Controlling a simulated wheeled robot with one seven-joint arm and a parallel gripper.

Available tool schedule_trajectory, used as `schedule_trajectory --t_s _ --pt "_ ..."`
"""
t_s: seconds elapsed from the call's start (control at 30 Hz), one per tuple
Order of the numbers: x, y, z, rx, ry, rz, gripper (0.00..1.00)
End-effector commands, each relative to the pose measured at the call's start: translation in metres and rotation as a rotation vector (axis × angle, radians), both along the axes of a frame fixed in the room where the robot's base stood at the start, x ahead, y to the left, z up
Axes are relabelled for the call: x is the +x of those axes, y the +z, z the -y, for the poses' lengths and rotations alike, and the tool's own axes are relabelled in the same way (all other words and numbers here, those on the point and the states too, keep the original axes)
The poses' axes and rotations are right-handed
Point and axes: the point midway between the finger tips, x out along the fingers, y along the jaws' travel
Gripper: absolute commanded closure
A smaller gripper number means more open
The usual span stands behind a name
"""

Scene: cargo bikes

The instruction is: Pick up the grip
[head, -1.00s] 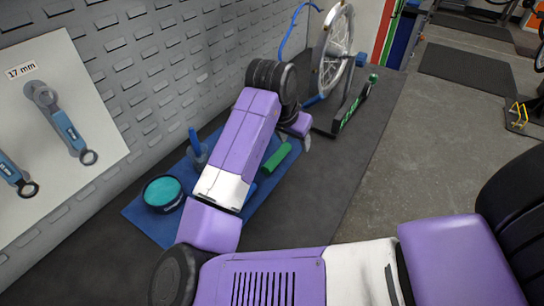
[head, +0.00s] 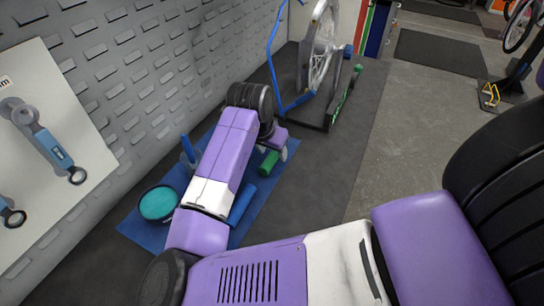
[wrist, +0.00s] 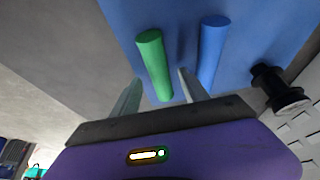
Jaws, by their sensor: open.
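A green cylindrical grip (head: 269,162) lies on a blue mat (head: 132,228). It also shows in the wrist view (wrist: 152,55), its near end between the two fingertips. A blue cylindrical grip (head: 242,203) lies on the mat, partly hidden by my arm in the head view. In the wrist view this blue grip (wrist: 213,45) lies to the right of the green one, outside the right finger. My gripper (wrist: 159,82) is open and empty, its fingers on either side of the green grip's near end. I cannot tell whether they touch it.
A black spool-like part (wrist: 280,92) stands right of the blue grip in the wrist view. A round tub with teal contents (head: 158,203) sits on the mat's left. A wheel on a stand (head: 325,60) is behind. The grey pegboard wall (head: 150,80) borders the left.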

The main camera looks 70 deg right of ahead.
Motion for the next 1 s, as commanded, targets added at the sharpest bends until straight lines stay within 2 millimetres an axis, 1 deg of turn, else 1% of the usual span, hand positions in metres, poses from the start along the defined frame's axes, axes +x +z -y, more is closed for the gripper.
schedule_trajectory --t_s 0.13,0.37,0.4,0.47,0.5,0.63,0.67,1.0 --pt "-0.0001 -0.0115 0.0052 0.0 -0.001 0.001 0.47" --pt "-0.0002 -0.0132 0.0061 -0.001 -0.001 0.001 0.47" --pt "-0.0002 -0.0132 0.0061 -0.001 -0.001 0.001 0.51" --pt "-0.0002 -0.0131 0.0061 -0.001 -0.001 0.001 0.63" --pt "-0.0002 -0.0131 0.0061 -0.001 -0.001 0.001 0.71" --pt "-0.0002 -0.0129 0.006 -0.001 -0.001 0.001 0.97" --pt "-0.0001 -0.0129 0.006 -0.001 -0.001 0.001 1.0" --pt "-0.0001 -0.0121 0.006 -0.001 -0.001 0.001 1.0"
